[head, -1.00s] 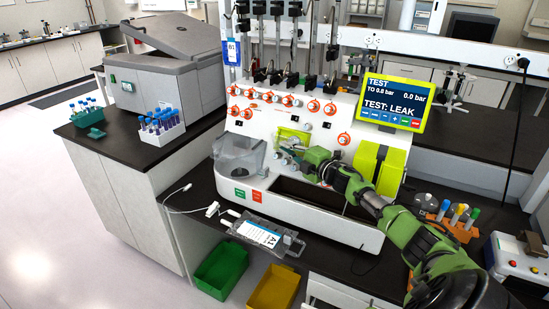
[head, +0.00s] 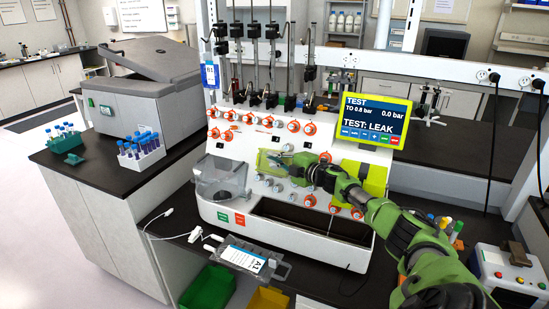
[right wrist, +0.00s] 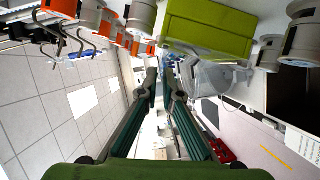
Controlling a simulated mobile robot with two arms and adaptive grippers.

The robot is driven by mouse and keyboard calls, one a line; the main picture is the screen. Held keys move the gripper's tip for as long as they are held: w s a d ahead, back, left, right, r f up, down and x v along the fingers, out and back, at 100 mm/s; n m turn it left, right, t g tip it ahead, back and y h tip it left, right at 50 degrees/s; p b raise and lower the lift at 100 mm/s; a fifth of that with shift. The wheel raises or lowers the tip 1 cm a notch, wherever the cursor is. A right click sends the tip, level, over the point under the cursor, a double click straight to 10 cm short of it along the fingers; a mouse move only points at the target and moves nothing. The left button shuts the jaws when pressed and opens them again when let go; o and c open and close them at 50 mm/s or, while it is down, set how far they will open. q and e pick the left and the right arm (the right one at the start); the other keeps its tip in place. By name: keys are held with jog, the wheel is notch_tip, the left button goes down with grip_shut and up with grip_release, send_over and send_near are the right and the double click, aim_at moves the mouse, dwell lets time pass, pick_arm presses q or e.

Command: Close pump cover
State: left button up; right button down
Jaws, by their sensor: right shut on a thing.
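The cell processor's white front (head: 232,150) carries a yellow-green pump cover (head: 268,162) left of centre and a larger yellow-green housing (head: 376,178) to its right. My right gripper (head: 282,154) reaches in from the right, its fingers at the upper right of the smaller cover. A yellow-green block (right wrist: 205,32) shows above the fingers in the right wrist view. There the right gripper (right wrist: 163,92) has its fingertips close together. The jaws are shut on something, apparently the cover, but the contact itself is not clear. My left gripper is not in view.
Orange-ringed knobs (head: 293,126) surround the cover. A clear cup (head: 220,178) sits left of it and also shows in the right wrist view (right wrist: 212,76). A screen (head: 372,118) reads "TEST: LEAK". A labelled bag (head: 244,258) lies on the bench in front.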

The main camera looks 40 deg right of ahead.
jog(key=shift+d+r, duration=0.55)
jog(key=shift+r, duration=0.25)
jog(key=c, duration=2.5)
grip_release()
jog(key=shift+w, duration=0.1)
jog(key=shift+w+f, duration=0.15)
jog(key=shift+f, duration=0.05)
jog(key=shift+f, duration=0.1)
jog(key=shift+s+f, duration=0.2)
jog(key=shift+s, duration=0.45)
jog(key=s+r, duration=0.1)
jog(key=s, duration=0.9)
jog(key=shift+s+a, duration=0.15)
jog(key=shift+s, duration=0.2)
